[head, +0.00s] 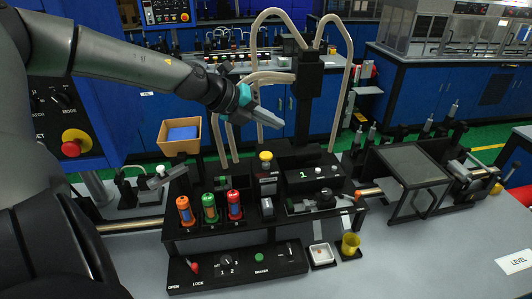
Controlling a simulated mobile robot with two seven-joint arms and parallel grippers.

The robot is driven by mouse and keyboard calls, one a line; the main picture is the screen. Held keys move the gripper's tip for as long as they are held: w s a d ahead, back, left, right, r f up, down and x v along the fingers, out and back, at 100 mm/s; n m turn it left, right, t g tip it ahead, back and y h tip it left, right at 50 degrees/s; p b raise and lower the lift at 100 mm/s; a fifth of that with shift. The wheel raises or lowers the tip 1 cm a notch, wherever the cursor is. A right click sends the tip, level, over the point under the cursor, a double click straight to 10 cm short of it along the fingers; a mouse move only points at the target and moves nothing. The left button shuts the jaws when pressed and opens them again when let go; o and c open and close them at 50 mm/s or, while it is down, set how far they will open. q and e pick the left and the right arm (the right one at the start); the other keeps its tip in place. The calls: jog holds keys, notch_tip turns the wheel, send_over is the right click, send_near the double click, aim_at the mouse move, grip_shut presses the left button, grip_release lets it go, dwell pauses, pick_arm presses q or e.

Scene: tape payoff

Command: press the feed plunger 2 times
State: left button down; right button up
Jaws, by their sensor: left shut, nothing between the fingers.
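A yellow-capped post (266,156), which looks like the feed plunger, stands upright on the black machine in the middle of the head view. My left gripper (279,123) is shut and empty. It shows above the yellow cap and slightly to its right, with a visible gap between them. A small green digit that reads 1 shows on the black counter box (304,175) to the right of the post. My right gripper is not in view.
Orange, green and red cylinders (209,208) stand left of the post. A black control panel (238,268) lies in front. A yellow cup (350,244) and a small white tray (321,254) sit at front right. Pale hoses (348,85) arch behind.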

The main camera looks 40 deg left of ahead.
pick_arm(q)
jog(key=n+y+p, duration=0.2)
jog(key=y, duration=0.3)
send_over(264, 157)
jog(key=shift+f+g, duration=0.1)
jog(key=shift+g, duration=0.2)
dwell(0.6)
jog(key=shift+f, duration=0.2)
notch_tip(264, 157, down, 8)
jog(key=b, duration=0.4)
jog(key=shift+r, duration=0.15)
jog(key=shift+f+b, duration=0.4)
jog(key=shift+b, duration=0.25)
